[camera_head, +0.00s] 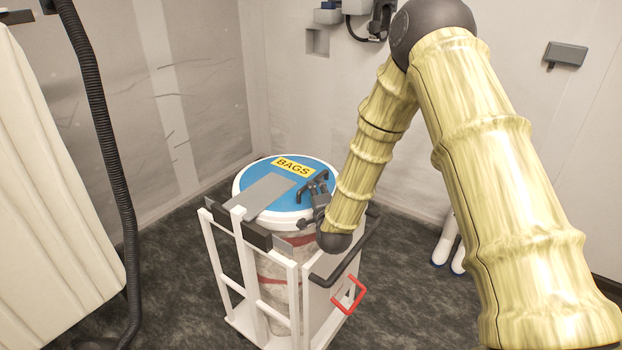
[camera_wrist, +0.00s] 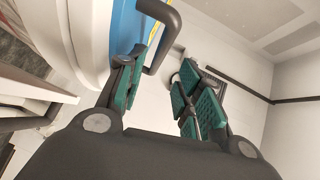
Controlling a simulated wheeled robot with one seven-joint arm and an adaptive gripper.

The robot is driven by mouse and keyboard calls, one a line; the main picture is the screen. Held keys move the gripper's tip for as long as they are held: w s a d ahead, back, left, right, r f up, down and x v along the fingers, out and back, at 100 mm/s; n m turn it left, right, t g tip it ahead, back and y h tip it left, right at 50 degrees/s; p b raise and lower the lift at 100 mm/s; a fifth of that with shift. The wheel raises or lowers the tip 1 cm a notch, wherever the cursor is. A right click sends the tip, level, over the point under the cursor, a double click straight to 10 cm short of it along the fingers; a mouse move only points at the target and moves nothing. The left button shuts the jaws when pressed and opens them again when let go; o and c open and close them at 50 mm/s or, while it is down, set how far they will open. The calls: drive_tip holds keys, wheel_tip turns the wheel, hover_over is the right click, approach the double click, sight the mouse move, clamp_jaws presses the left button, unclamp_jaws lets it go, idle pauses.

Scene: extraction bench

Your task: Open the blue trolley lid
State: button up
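The blue trolley lid (camera_head: 288,172), round with a white rim and a yellow "BAGS" label, lies flat and closed on the drum in the white trolley (camera_head: 247,265). A grey plate (camera_head: 262,193) lies across its left part. My gripper (camera_wrist: 160,92) is at the lid's right edge, with its green-padded fingers apart. In the wrist view a black handle (camera_wrist: 172,35) bends past the left fingertip, toward the gap between the fingers. I see no grip on it; whether it touches the left finger I cannot tell. The lid's edge (camera_wrist: 122,30) is at upper left there.
A red handle (camera_head: 350,296) and a black bar (camera_head: 345,262) stick out at the trolley's front right. A black hose (camera_head: 108,150) and a cream curtain (camera_head: 50,190) are at left. White boots (camera_head: 447,243) stand behind at right. Walls close in behind the trolley.

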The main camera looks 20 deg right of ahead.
sight(314, 179)
drive_tip(key=shift+w+d+r, duration=0.1)
drive_tip(key=shift+w+r, duration=0.25)
drive_tip(key=shift+w, duration=0.05)
drive_tip(key=w, duration=0.2)
drive_tip(key=w+f+p, duration=0.1)
drive_tip(key=w, duration=0.1)
drive_tip(key=w+f+p, duration=0.1)
drive_tip(key=w, duration=0.1)
drive_tip(key=shift+w+d+f, duration=0.1)
drive_tip(key=shift+w+d, duration=0.05)
drive_tip(key=shift+d, duration=0.15)
drive_tip(key=shift+w+d, duration=0.1)
drive_tip(key=shift+w, duration=0.15)
drive_tip(key=shift+s+d+r, duration=0.1)
drive_tip(key=shift+r, duration=0.25)
drive_tip(key=shift+w+f, duration=0.35)
drive_tip(key=shift+f, duration=0.05)
drive_tip(key=shift+s+r, duration=0.15)
drive_tip(key=shift+r, duration=0.05)
clamp_jaws()
